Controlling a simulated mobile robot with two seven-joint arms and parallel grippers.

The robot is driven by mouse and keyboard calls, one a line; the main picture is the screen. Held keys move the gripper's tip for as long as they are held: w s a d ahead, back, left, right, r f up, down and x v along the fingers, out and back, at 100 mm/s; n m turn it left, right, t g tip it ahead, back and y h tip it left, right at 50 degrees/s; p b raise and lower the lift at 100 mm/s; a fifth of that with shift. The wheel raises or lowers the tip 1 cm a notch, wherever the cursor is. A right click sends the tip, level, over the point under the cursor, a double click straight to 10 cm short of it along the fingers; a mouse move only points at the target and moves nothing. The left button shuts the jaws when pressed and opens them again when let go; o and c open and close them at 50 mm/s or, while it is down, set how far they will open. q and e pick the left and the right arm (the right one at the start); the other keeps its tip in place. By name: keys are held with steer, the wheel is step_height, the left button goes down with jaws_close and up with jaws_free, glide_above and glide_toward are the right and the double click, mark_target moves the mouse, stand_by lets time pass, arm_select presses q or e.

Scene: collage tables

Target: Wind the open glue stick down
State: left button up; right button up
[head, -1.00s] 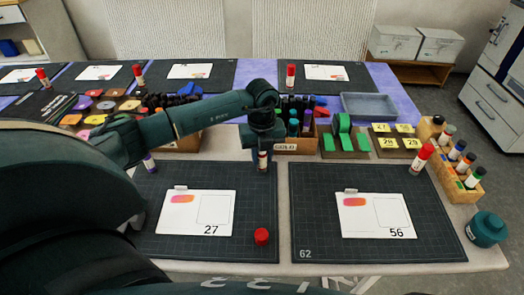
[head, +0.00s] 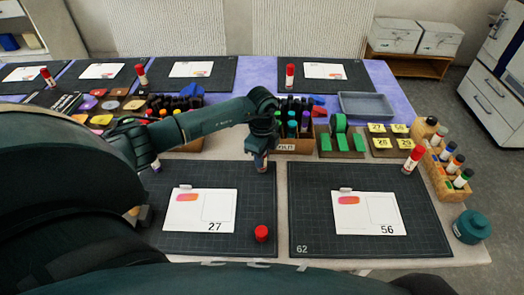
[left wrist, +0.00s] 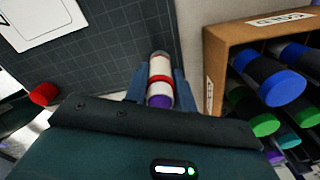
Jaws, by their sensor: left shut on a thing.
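The glue stick (left wrist: 160,67) is white with a red band, and its purple end faces my wrist camera. My left gripper (left wrist: 158,84) is shut around it, one finger on each side. In the head view the gripper (head: 262,152) is over the back edge of the left near mat and hides most of the stick; a little of the stick (head: 261,166) shows below. I cannot tell whether its far end touches the table. A loose red cap (head: 261,233) stands on the mat's front right. My right gripper is out of view.
A wooden box (head: 296,146) of markers stands just behind my left gripper. A card marked 27 (head: 200,210) lies on the left mat (head: 180,245).

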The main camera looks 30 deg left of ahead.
arm_select(q)
steer(key=shift+s+n, duration=0.1)
steer(key=shift+n, duration=0.4)
steer(key=shift+r+n+p, duration=0.1)
steer(key=shift+n+p, duration=0.75)
steer(key=shift+n, duration=0.05)
steer(key=shift+n+p, duration=0.4)
steer(key=shift+n, duration=0.4)
steer(key=shift+f, duration=0.25)
steer(key=shift+r, duration=0.1)
steer(key=o, duration=1)
steer(key=shift+c, duration=0.2)
steer(key=shift+o, duration=0.3)
steer(key=shift+r, duration=0.1)
steer(key=o, duration=0.5)
